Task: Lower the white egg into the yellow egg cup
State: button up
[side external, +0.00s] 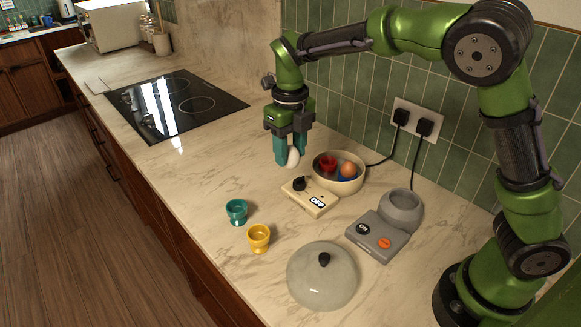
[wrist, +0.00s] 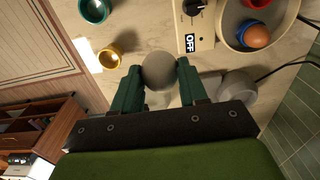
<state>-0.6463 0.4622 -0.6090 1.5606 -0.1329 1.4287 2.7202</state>
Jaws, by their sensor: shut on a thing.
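The white egg (side external: 293,157) is between the teal fingers of my gripper (side external: 290,156), which is shut on it. In the wrist view the egg (wrist: 158,68) looks grey in shadow between the fingertips (wrist: 159,74). The egg appears held above the counter, behind the cream OFF box in the side view. The yellow egg cup (side external: 258,239) stands upright on the counter, nearer the front edge and well apart from the egg. Its opening looks empty. It also shows left of the egg in the wrist view (wrist: 110,57).
A teal egg cup (side external: 237,211) stands beside the yellow one. The cream OFF box (side external: 310,197), a bowl (side external: 350,184) with a brown egg and a red cup, a grey cooker base (side external: 375,238) and a domed lid (side external: 321,278) stand nearby. Cords run to the wall socket.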

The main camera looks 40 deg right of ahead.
jog(key=s+a+f, duration=0.1)
jog(key=a+f, duration=0.1)
jog(key=a, duration=0.4)
jog(key=s+a+f, duration=0.1)
jog(key=a+f, duration=0.2)
jog(key=a, duration=0.2)
jog(key=shift+s+a, duration=0.35)
jog(key=shift+f, duration=0.1)
jog(key=shift+f, duration=0.85)
jog(key=shift+f, duration=2.45)
dwell(1.1)
jog(key=o, duration=0.8)
